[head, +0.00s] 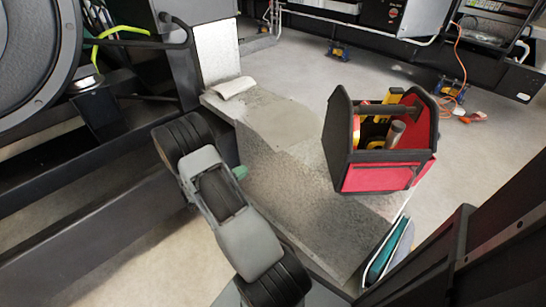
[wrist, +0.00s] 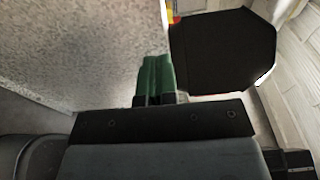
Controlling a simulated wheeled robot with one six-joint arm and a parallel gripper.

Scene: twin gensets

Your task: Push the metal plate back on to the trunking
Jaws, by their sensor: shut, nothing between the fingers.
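The trunking (head: 222,101) is a low, flat-topped run from the back left toward the front right. Speckled grey metal plate (head: 285,185) covers its top; I cannot tell clearly where one plate ends and another begins. In the wrist view a speckled grey surface (wrist: 85,50) fills the left side. My gripper (head: 241,172) is at the left edge of the trunking, mostly hidden behind my arm. In the wrist view its green fingers (wrist: 157,75) are shut together and empty, beside the speckled surface. I cannot tell whether they touch it.
A red and black toolbox (head: 378,150) stands on the right part of the trunking; its dark side (wrist: 222,50) shows in the wrist view. A folded pale cloth (head: 234,88) lies at the far end. A dark genset frame (head: 80,200) borders the left.

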